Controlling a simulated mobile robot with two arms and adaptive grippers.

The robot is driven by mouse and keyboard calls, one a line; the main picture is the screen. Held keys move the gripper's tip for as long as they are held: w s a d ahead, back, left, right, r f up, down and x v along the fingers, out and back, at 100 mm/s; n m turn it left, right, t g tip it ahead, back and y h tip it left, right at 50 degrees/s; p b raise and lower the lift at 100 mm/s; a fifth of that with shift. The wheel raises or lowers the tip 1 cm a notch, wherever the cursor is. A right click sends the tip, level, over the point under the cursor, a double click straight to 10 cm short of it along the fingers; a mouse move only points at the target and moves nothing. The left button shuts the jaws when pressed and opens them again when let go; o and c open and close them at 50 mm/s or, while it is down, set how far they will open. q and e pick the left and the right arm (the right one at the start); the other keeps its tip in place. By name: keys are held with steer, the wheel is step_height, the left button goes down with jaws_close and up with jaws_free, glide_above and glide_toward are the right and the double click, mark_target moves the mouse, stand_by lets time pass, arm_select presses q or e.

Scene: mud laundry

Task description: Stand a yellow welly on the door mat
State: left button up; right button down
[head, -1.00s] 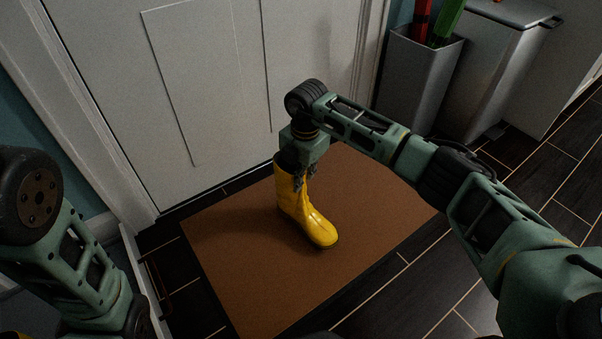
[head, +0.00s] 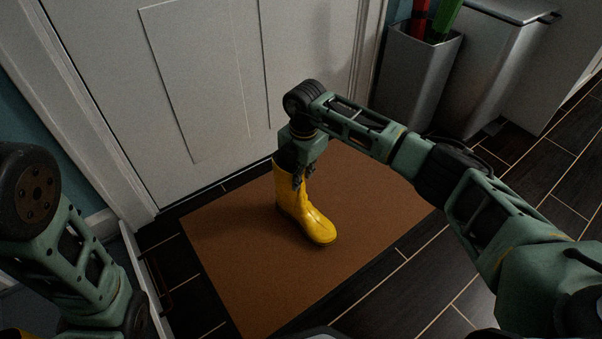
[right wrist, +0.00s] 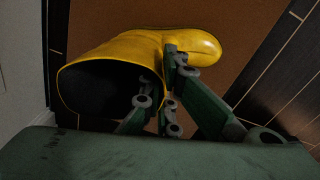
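The yellow welly (head: 292,198) stands upright on the brown door mat (head: 235,270), its toe pointing to the lower right. Its sole appears to rest on the mat, though a tiny gap could not be told. My right gripper (head: 299,180) is at the top of its shaft. In the right wrist view, the welly (right wrist: 105,65) shows its dark opening. One finger of the right gripper (right wrist: 160,98) is inside the opening and others are outside, with the shaft wall between them. My left arm shows at the left, but its gripper is out of view.
A white panelled door (head: 205,90) stands just behind the mat. A grey bin (head: 420,75) holding red and green items stands at the back right, beside another metal bin (head: 497,65). Dark tiled floor is clear right of the mat. A bit of yellow shows at the bottom left corner.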

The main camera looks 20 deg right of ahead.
steer(key=shift+f, duration=0.1)
stand_by(0.3)
steer(key=shift+f, duration=0.8)
stand_by(0.5)
steer(key=c, duration=1.9)
jaws_free()
steer(key=shift+o, duration=0.2)
steer(key=o, duration=0.5)
steer(key=shift+c, duration=0.2)
steer(key=shift+r, duration=0.1)
